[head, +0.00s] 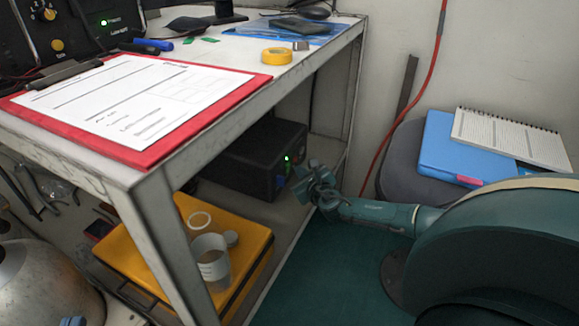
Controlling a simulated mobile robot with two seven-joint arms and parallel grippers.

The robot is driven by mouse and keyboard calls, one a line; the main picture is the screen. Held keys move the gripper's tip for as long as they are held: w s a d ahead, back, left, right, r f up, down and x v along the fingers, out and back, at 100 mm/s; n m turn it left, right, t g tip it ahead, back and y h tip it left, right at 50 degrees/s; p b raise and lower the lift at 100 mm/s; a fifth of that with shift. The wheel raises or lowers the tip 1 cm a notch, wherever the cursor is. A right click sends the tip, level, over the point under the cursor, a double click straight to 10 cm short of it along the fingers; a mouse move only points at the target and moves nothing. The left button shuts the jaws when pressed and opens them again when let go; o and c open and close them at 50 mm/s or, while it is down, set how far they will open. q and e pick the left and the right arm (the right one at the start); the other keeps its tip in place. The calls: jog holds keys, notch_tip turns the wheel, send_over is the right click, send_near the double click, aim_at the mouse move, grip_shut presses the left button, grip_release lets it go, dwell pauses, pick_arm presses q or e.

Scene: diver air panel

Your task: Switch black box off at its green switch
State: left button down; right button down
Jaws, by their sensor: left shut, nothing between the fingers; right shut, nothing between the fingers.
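The black box (245,160) stands on the lower shelf under the bench. Its front end faces right, and a small green lit switch (288,158) shows on it. My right gripper (313,190), on the teal arm from the right, is shut and empty. It is just right of the box's front and slightly below the switch; a small gap shows between gripper and switch. Whether the fingers touch the box lower down I cannot tell.
A yellow case (255,240) with a clear cup (211,262) and a white ring sits nearer on the shelf. A red clipboard (150,155) lies overhead on the bench top. A red hose (405,110) hangs by the wall.

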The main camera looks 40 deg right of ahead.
jog(key=shift+w+a, duration=0.1)
dwell(0.7)
jog(key=shift+w+a, duration=0.15)
jog(key=shift+w, duration=0.15)
jog(key=shift+w+a+r, duration=0.1)
jog(key=shift+w, duration=0.1)
dwell(0.6)
dwell(0.4)
jog(key=shift+s+d+p, duration=0.3)
jog(key=shift+s+d, duration=0.05)
jog(key=shift+s, duration=0.3)
jog(key=shift+s+d+f, duration=0.15)
jog(key=shift+s+d, duration=0.2)
jog(key=shift+s, duration=0.4)
jog(key=shift+s+d+f, duration=0.1)
jog(key=shift+s+d, duration=0.3)
jog(key=shift+s, duration=0.3)
jog(key=shift+s+d+f, duration=0.15)
jog(key=shift+s+d, duration=0.2)
jog(key=shift+s, duration=0.4)
